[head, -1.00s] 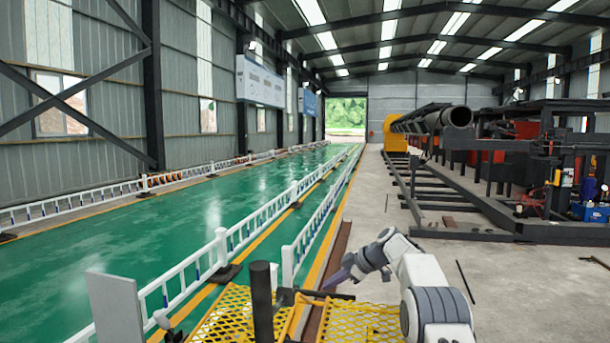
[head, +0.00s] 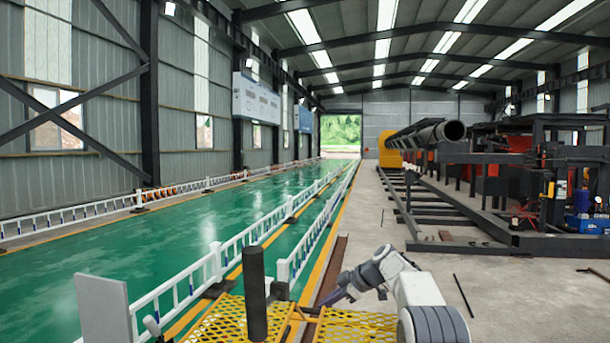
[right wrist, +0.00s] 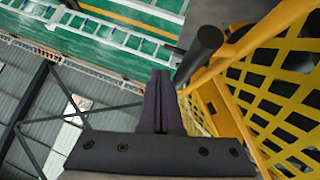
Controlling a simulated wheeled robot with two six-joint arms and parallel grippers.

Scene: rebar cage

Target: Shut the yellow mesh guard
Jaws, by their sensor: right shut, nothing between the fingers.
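The yellow mesh guard (head: 355,326) shows at the bottom of the head view, with another yellow mesh part (head: 228,318) left of a dark upright post (head: 255,290). In the right wrist view, yellow mesh and framing (right wrist: 275,75) fill the right side, with the dark post (right wrist: 200,50) beside it. My right gripper (head: 328,300) is above the mesh, right of the post. In the wrist view its dark fingers (right wrist: 158,90) are together and empty, left of the yellow frame. I cannot tell whether they touch it. The guard's lower part is cut off. My left gripper does not show clearly.
A grey panel (head: 102,308) stands at the lower left. White railings (head: 245,245) border the green floor (head: 130,250). Bare concrete (head: 500,305) lies on the right, with a dark machine frame (head: 470,225) and pipe (head: 430,133) beyond.

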